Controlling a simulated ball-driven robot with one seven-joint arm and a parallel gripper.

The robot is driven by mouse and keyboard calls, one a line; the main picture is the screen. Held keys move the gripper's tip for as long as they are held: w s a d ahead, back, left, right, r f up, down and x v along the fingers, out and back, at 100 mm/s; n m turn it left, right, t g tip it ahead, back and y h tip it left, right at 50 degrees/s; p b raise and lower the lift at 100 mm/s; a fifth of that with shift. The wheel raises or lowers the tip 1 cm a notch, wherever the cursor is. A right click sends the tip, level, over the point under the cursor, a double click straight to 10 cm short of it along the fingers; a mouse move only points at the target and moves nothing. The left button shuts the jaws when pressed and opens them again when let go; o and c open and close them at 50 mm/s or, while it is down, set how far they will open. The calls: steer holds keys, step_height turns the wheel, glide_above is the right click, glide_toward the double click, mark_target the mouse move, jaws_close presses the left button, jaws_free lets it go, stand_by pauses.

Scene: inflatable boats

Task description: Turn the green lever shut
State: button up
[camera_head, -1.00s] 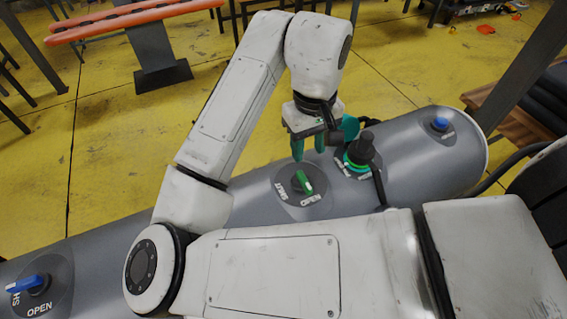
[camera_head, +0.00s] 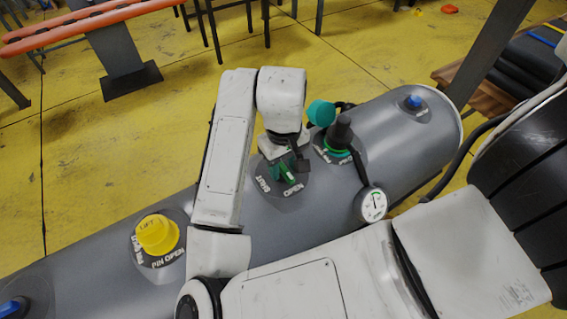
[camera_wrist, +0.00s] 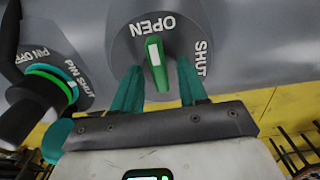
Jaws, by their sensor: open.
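The green lever (camera_head: 287,173) sits on a round grey plate on the grey inflatable tube, marked SHUT at left and OPEN at lower right in the head view. In the wrist view the lever (camera_wrist: 156,63) has a white stripe on its end, and its upper end points toward the OPEN label; SHUT is to its right. My gripper (camera_head: 287,165) is over the lever, partly hidden by my wrist in the head view. In the wrist view the green fingers of my gripper (camera_wrist: 158,88) are apart, one on each side of the lever's near end, with gaps visible.
A black valve with a green ring (camera_head: 340,140) and a round gauge (camera_head: 372,205) stand close to the right of the lever. A yellow LIFT cap (camera_head: 157,234) is to the left. Blue levers (camera_head: 414,102) are toward the tube's ends. Yellow floor (camera_head: 130,140) lies beyond.

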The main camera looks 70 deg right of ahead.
jaws_close()
stand_by(0.4)
steer(key=shift+m, duration=0.4)
steer(key=m+b, duration=0.2)
steer(key=m, duration=0.2)
steer(key=shift+w+a, duration=0.1)
steer(key=shift+a, duration=0.05)
steer(key=m+b, duration=0.2)
steer(key=m, duration=0.2)
steer(key=shift+w+m, duration=0.15)
steer(key=shift+m, duration=0.15)
steer(key=m+b, duration=0.2)
steer(key=m, duration=0.2)
steer(key=shift+w, duration=0.2)
steer(key=shift+w+m+b, duration=0.1)
steer(key=shift+m+b, duration=0.8)
steer(key=shift+m, duration=1.3)
